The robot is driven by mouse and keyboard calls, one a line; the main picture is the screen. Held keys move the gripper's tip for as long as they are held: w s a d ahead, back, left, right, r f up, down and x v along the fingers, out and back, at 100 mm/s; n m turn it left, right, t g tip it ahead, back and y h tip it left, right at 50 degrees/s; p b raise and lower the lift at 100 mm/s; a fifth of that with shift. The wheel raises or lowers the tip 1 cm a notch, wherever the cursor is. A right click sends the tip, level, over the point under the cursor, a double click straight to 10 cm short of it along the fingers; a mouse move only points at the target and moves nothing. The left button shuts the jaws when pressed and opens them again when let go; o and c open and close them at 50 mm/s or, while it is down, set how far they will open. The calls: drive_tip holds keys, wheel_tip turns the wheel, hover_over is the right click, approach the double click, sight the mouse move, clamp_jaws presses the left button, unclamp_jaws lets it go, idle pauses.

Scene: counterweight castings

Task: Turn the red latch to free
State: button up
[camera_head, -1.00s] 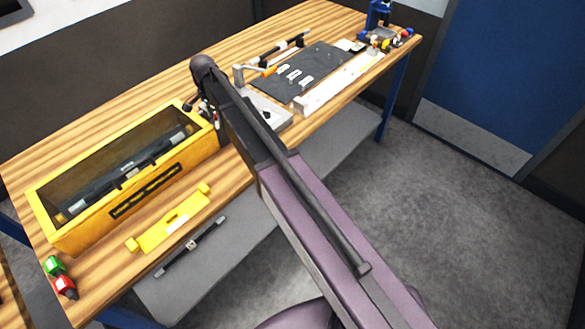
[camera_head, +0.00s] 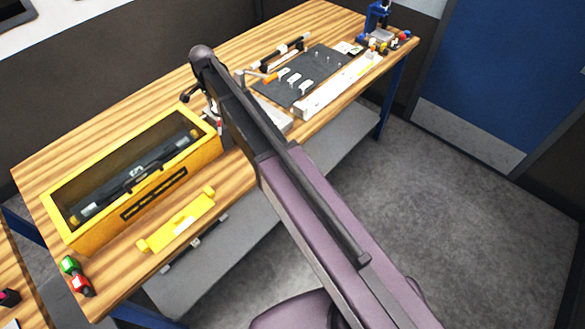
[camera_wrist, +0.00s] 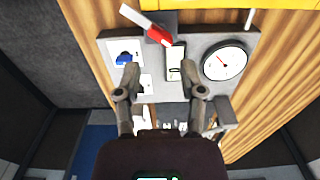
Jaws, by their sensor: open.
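The red latch (camera_wrist: 158,35) shows at the top of the wrist view, a red piece with a pale bar slanting to the upper left. It sits at the upper edge of a grey panel (camera_wrist: 193,47). My gripper (camera_wrist: 160,74) is open and empty, its two fingertips apart over the panel, lower in the picture than the latch. I cannot tell its height above the panel.
The panel carries a round gauge (camera_wrist: 223,62), a blue knob (camera_wrist: 124,59) and a white switch plate (camera_wrist: 175,58). A yellow box (camera_head: 185,183) stands on the wooden bench (camera_head: 110,150). A yellow bracket (camera_head: 178,220) lies before it. A dark mat (camera_head: 312,66) lies farther back.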

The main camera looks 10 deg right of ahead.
drive_tip(key=shift+r+p, duration=3.2)
drive_tip(key=shift+r, duration=0.35)
drive_tip(key=s+d+f+n+b, duration=1)
drive_tip(key=s+d+f+b, duration=1.1)
drive_tip(key=s+f+b, duration=0.1)
drive_tip(key=shift+s+d, duration=0.25)
drive_tip(key=shift+s, duration=0.2)
wheel_tip(320, 180, up, 22)
drive_tip(key=p, duration=2.2)
hover_over(219, 121)
drive_tip(key=shift+a+f, duration=0.1)
drive_tip(key=shift+f, duration=0.05)
drive_tip(key=shift+f+b, duration=0.25)
drive_tip(key=shift+b, duration=0.15)
